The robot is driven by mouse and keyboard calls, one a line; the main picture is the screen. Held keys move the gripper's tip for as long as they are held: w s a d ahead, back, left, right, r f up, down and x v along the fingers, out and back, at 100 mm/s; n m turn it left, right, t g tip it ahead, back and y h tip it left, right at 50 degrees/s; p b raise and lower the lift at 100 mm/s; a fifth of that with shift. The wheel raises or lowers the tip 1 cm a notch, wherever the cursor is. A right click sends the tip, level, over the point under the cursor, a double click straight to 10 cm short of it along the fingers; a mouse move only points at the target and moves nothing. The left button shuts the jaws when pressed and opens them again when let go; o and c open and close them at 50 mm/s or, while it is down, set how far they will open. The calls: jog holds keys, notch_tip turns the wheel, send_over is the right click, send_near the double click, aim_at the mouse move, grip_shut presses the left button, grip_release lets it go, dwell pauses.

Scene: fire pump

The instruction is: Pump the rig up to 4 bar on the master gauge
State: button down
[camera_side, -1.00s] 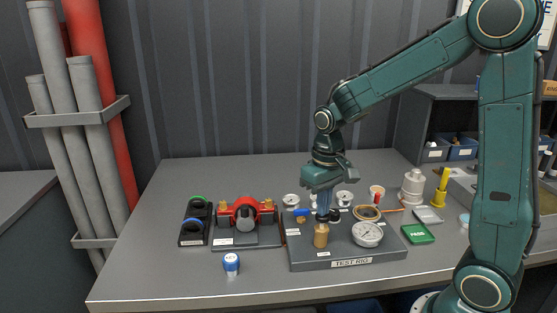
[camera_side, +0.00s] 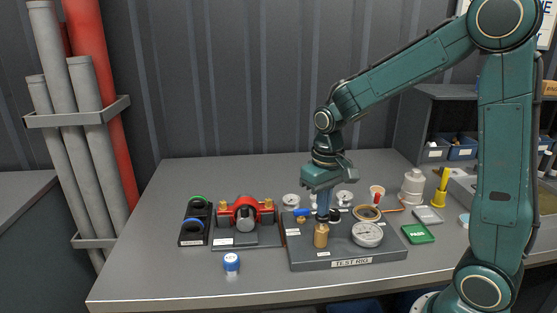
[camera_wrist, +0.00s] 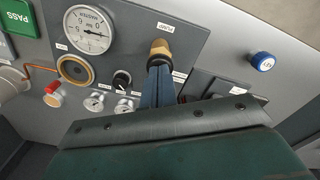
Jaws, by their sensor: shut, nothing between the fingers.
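My gripper (camera_side: 322,217) points straight down over the test rig (camera_side: 300,263), its blue fingers shut and empty. The fingertips are at the top of the brass pump knob (camera_side: 321,236); I cannot tell whether they touch it. In the wrist view, the fingers (camera_wrist: 159,66) reach to the knob (camera_wrist: 160,48), beside a label that seems to read PUMP. The white master gauge (camera_side: 367,235) sits right of the pump on the rig. Its dial also shows in the wrist view (camera_wrist: 87,29), where the needle seems to point to the lower right, but the exact reading is too small to tell.
A black knob (camera_wrist: 122,79), small gauges (camera_wrist: 96,104) and a brass ring (camera_wrist: 75,69) sit near the fingers. A red clamp-like fitting (camera_side: 246,211) stands left of the rig. A blue-topped cap (camera_side: 231,262) stands at the front left, with bare bench around it.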

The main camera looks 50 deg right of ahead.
jog(key=shift+r, duration=0.9)
jog(key=shift+f, duration=0.2)
jog(key=shift+f, duration=1.35)
jog(key=shift+r, duration=1.55)
jog(key=shift+f, duration=0.25)
jog(key=shift+f, duration=1.3)
jog(key=shift+r, duration=1.55)
